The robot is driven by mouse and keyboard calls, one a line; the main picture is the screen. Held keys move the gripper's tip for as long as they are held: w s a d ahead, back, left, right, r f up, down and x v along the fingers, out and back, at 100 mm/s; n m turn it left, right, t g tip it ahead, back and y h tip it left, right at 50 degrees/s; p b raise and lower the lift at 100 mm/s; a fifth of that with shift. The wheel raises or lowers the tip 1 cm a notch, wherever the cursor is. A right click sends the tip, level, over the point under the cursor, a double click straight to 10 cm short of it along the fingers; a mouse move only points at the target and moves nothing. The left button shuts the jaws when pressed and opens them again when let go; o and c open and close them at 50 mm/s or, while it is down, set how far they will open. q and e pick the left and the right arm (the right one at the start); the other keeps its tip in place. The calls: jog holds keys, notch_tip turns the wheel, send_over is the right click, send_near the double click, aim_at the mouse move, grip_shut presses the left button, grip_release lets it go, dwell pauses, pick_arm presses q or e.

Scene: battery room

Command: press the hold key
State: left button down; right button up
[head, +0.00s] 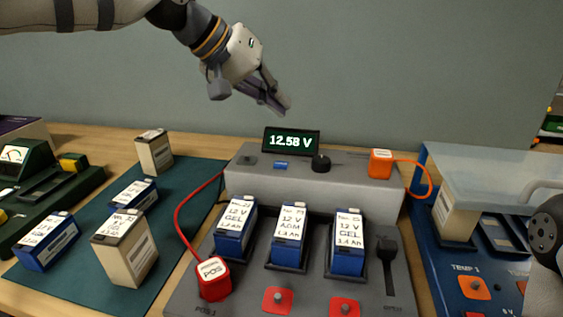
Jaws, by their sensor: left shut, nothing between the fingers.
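The grey tester console (300,188) stands in the middle of the bench. Its dark display (291,141) reads 12.58 V. A small blue key (281,165) sits on the console's top just in front of the display; any label on it is too small to read, so I cannot tell if it is the hold key. A black knob (321,163) is to its right. My left gripper (284,106) is shut and empty, in the air above and behind the display, apart from the console. My right gripper is out of view; only part of that arm shows.
Three blue batteries (289,235) stand in slots before the console. A red block (213,278) and an orange block (380,163) have cables. Several batteries stand on the green mat (185,185). A blue unit (450,280) with a clear cover is at right.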

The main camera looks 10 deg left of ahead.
aim_at(278, 162)
pick_arm(q)
notch_tip(278, 162, down, 8)
jog(key=shift+f, duration=0.15)
dwell(0.3)
jog(key=shift+f, duration=0.1)
dwell(1.2)
jog(key=shift+w+f, duration=0.1)
jog(key=shift+f, duration=0.2)
jog(key=shift+f, duration=0.4)
dwell(0.7)
jog(key=shift+r, duration=0.8)
jog(key=shift+r, duration=2.5)
